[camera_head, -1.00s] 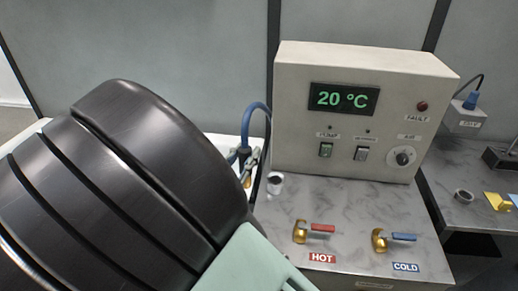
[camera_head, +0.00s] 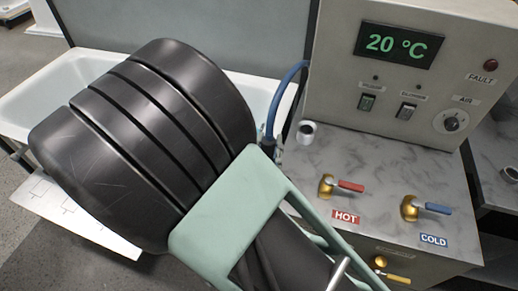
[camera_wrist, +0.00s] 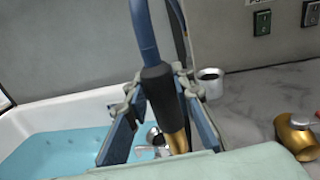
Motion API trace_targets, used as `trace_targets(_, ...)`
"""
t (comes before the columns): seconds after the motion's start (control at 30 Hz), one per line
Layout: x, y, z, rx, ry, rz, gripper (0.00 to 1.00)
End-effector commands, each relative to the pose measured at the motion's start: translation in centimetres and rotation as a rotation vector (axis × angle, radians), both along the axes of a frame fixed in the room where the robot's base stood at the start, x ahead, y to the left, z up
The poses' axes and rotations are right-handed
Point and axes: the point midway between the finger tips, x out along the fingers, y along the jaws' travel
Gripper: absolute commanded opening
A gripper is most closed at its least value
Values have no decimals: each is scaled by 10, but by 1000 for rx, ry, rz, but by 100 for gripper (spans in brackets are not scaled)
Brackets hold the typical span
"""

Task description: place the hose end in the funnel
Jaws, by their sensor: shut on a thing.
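The hose end (camera_wrist: 160,82) is a black sleeve with a brass tip on a blue hose (camera_wrist: 143,30). My gripper (camera_wrist: 157,98) is shut around the sleeve. The tip points down and is partly hidden by the wrist's pale edge. In the head view my gripper (camera_head: 268,140) is mostly hidden behind my arm, and the blue hose (camera_head: 287,92) arches up from it. A small metal cup (camera_head: 306,132), possibly the funnel, stands on the counter just right of my gripper, apart from the hose end. It also shows in the wrist view (camera_wrist: 210,82).
The white bathtub (camera_head: 50,75) holds blue water (camera_wrist: 62,150). A control box reading 20 °C (camera_head: 400,60) stands behind the grey counter (camera_head: 365,160). Red HOT (camera_head: 342,187) and blue COLD (camera_head: 425,207) taps sit at the counter front. The counter between cup and taps is clear.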

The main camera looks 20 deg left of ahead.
Motion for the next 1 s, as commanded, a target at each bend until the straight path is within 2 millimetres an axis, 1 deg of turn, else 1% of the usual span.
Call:
trace_targets(0.03,2,1,-7,6,-2,0,0)
trace_targets(0.2,8,5,-11,5,-2,-1,0)
trace_targets(0.43,29,21,-21,4,-3,-1,0)
trace_targets(0.6,65,48,-41,0,-3,-2,0)
trace_targets(0.7,73,55,-59,-1,-2,-1,0)
trace_targets(0.8,82,62,-72,-1,-2,-1,0)
trace_targets(0.9,89,68,-80,-1,-2,0,0)
trace_targets(1.0,93,70,-84,-2,-1,-1,0)
